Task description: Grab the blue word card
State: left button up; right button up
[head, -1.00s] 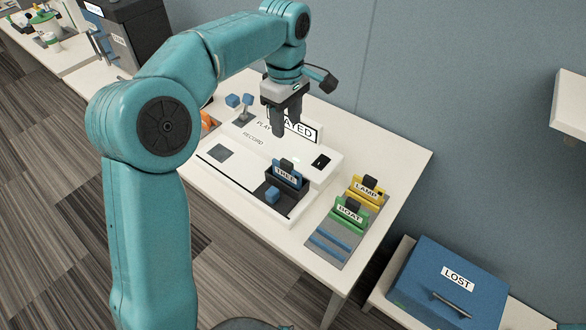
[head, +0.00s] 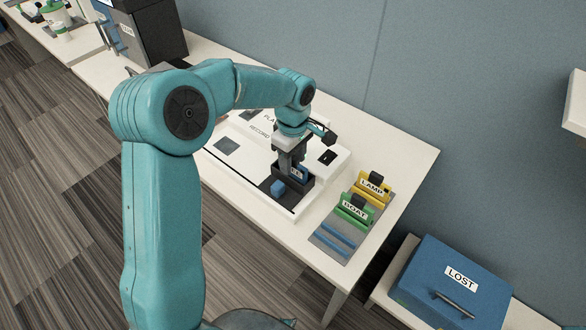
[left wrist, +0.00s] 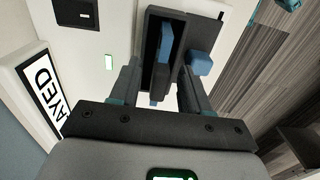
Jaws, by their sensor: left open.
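The blue word card (head: 303,171) stands in a dark slotted holder (head: 297,186) on the white machine, mostly hidden by my left gripper in the head view. In the left wrist view the blue card (left wrist: 165,43) shows edge-on in the holder's slot. My left gripper (head: 287,172) is over the holder, pointing down. It is open, and in the left wrist view its fingers (left wrist: 160,72) are on either side of the card, with a gap visible. I cannot tell how deep they reach. My right gripper is out of view.
A blue block (head: 278,187) sits next to the holder, close to one finger. A yellow LAMP card (head: 372,188) and a green BOAT card (head: 353,209) stand on a grey rack (head: 322,248) to the right.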

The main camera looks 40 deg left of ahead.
pick_arm(q)
jog(key=shift+f, duration=0.75)
grip_shut()
jog(key=shift+r, duration=0.1)
